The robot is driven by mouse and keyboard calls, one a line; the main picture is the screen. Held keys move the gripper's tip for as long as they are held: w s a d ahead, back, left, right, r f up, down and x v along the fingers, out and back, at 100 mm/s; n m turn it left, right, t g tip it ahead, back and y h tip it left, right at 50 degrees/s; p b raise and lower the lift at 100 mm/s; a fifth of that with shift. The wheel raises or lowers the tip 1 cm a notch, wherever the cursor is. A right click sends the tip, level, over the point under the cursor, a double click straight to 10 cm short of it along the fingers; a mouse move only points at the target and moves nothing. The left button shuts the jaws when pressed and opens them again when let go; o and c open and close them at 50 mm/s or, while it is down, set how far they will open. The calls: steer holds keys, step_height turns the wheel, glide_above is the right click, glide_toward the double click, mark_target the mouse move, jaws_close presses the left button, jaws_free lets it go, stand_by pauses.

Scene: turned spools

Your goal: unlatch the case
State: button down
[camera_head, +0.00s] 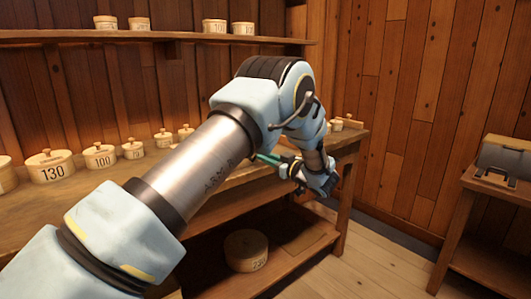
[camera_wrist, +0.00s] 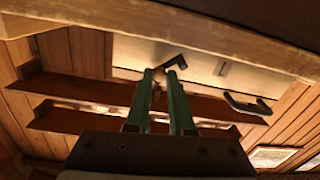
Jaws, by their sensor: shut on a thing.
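My gripper (camera_wrist: 166,76) has two green fingers. In the wrist view they are shut at their tips on a small dark lever-like piece (camera_wrist: 177,63), in front of a pale flat panel (camera_wrist: 205,72). A dark bar handle (camera_wrist: 247,106) is on the right of this panel. I cannot tell for sure that the panel is part of the case. In the head view my gripper (camera_head: 264,158) is near the bench's front edge, and my arm hides what its fingers hold. A grey case (camera_head: 505,157) with a dark handle (camera_head: 494,177) stands at the far right, well apart from my gripper.
The long wooden bench (camera_head: 335,146) bears several lidded round boxes, such as one marked 130 (camera_head: 51,167). A wall shelf (camera_head: 60,37) holds more boxes. Another box (camera_head: 246,250) is on the bench's lower shelf. The floor (camera_head: 380,260) between bench and side table (camera_head: 470,178) is clear.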

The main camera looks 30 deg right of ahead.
steer(key=shift+d+f+m+p, duration=0.1)
steer(key=shift+f+m+p, duration=0.25)
steer(key=shift+m, duration=0.75)
steer(key=c, duration=0.8)
jaws_free()
steer(key=shift+s, duration=0.1)
steer(key=b+v, duration=0.2)
steer(key=v, duration=0.8)
steer(key=shift+s+d, duration=0.15)
steer(key=shift+s, duration=0.1)
steer(key=shift+s, duration=0.15)
